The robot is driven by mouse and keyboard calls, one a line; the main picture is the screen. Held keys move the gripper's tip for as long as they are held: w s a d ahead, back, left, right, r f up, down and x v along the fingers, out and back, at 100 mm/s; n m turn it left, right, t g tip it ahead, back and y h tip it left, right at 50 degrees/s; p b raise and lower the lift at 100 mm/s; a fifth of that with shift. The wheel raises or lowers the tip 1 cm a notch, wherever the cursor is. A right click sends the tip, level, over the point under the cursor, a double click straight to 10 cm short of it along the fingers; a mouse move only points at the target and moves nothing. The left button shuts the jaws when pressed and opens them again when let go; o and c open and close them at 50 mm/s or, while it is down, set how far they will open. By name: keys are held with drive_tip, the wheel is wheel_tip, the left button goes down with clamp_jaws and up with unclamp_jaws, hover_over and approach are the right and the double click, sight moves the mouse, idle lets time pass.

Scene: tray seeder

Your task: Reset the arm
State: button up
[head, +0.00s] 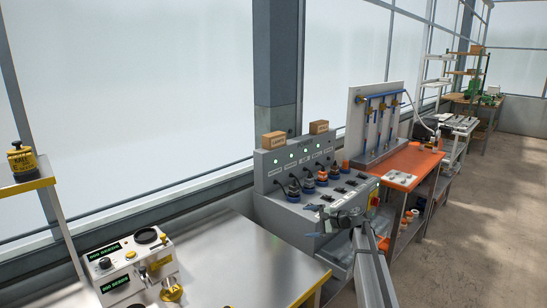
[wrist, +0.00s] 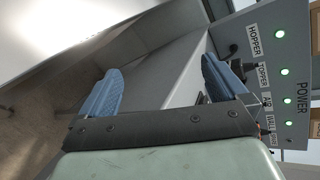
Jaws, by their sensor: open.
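My gripper (head: 322,224) is in front of the grey power panel (head: 282,160) in the head view, beside its lower row of sockets. My own arm reaches up to it from the bottom right. In the wrist view the gripper's two blue finger pads (wrist: 162,88) stand wide apart with nothing held between them. The power panel (wrist: 290,128) also shows at the right of the wrist view, with lit green lamps and labels such as HOPPER and POWER. I cannot tell whether a finger touches the panel.
A bare steel bench (head: 235,262) with a white seed device (head: 118,272) stands at the left. An orange bench (head: 415,165) with a blue-piped board (head: 354,125) stands right of the panel. Coloured plugs (head: 308,186) stick out of the panel. The floor (head: 490,210) at the right is clear.

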drive_tip(key=d+f+m+t+h, duration=0.1)
drive_tip(key=d+f+m+t, duration=0.1)
drive_tip(key=d, duration=0.9)
drive_tip(key=d+f+m+t+h, duration=0.1)
drive_tip(key=d+f+m+t, duration=0.15)
drive_tip(key=d, duration=0.95)
drive_tip(key=s+d+f+m+h, duration=0.1)
drive_tip(key=s+d+f, duration=0.3)
drive_tip(key=d+f, duration=0.2)
drive_tip(key=s+a+f+n+g+h, duration=0.1)
drive_tip(key=s+a+f+n+g, duration=0.35)
drive_tip(key=s+a+f, duration=0.95)
drive_tip(key=s+a+f+n+g, duration=0.5)
drive_tip(key=s+a+f, duration=0.5)
drive_tip(key=s+f, duration=0.7)
drive_tip(key=s+a+f+n+g+h, duration=0.1)
drive_tip(key=s+f+n+g+h, duration=0.1)
drive_tip(key=s, duration=1)
drive_tip(key=s+f+n+g+h, duration=0.2)
drive_tip(key=s+n+g, duration=0.1)
drive_tip(key=s, duration=0.8)
drive_tip(key=s+a+f+n+g+h, duration=0.1)
drive_tip(key=s+f+n+g+h, duration=0.1)
drive_tip(key=s, duration=1)
drive_tip(key=shift+s+a+n+g+h, duration=0.3)
drive_tip(key=shift+a+n+g+h, duration=0.15)
drive_tip(key=shift+g, duration=0.65)
drive_tip(key=shift+d, duration=0.1)
drive_tip(key=shift+c, duration=0.2)
